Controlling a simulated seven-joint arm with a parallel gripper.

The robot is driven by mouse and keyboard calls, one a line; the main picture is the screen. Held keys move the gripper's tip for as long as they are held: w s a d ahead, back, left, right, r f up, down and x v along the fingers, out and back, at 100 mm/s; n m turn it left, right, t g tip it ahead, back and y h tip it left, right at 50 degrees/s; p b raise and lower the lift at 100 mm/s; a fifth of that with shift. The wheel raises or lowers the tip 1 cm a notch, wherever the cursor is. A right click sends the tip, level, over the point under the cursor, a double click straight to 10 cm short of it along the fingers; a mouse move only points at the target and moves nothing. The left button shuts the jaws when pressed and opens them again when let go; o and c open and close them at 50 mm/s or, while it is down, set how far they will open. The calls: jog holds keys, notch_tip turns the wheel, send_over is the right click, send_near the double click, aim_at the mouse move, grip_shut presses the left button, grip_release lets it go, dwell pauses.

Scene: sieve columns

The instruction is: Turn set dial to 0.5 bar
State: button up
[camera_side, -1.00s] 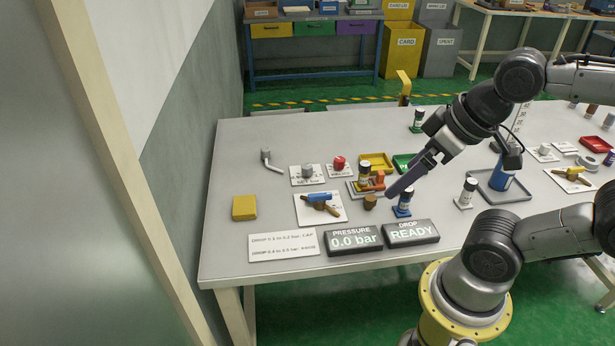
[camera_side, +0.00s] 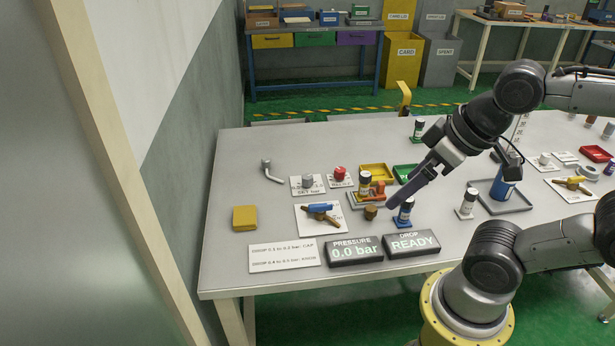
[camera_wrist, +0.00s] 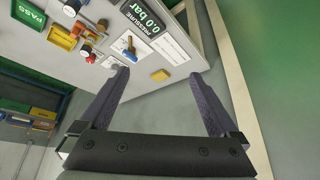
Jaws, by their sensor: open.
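The set dial (camera_side: 307,180) is a small grey knob on a white plate marked in bar, left of a red button on the table. The pressure display (camera_side: 354,251) reads 0.0 bar. In the side view my gripper (camera_side: 396,204) points down and left over the table, to the right of the dial and apart from it. In the wrist view my gripper (camera_wrist: 158,73) is open, with nothing between its fingers. There the pressure display (camera_wrist: 143,17) shows at the top, and a white plate shows beside the left fingertip; the dial's knob is not clear.
A red button (camera_side: 339,173) stands close beside the dial. A blue-handled valve (camera_side: 318,209), a brown knob (camera_side: 371,212) and a blue-and-white vial (camera_side: 405,209) are nearby. The drop display (camera_side: 412,242) reads READY. A yellow block (camera_side: 244,217) lies left; table around it is bare.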

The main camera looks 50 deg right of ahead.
jog(key=shift+c, duration=1.1)
jog(key=shift+s+f+m, duration=0.1)
jog(key=shift+s+m, duration=0.05)
jog(key=shift+m, duration=0.25)
jog(key=shift+c, duration=0.5)
jog(key=w+r+m+y, duration=0.1)
jog(key=w+r+m, duration=0.6)
jog(key=w+r, duration=0.25)
jog(key=m+g+y, duration=0.3)
jog(key=m+g, duration=0.1)
jog(key=m, duration=0.8)
send_over(307, 176)
jog(key=d, duration=0.1)
notch_tip(307, 176, down, 15)
jog(key=s+d+f+m, duration=0.1)
jog(key=s+d+f, duration=0.1)
jog(key=d+f, duration=0.45)
jog(key=x, duration=0.5)
jog(key=a+x, duration=0.1)
jog(key=x, duration=0.9)
jog(key=shift+s+a+r, duration=0.15)
jog(key=shift+a+r, duration=0.1)
jog(key=shift+a, duration=0.2)
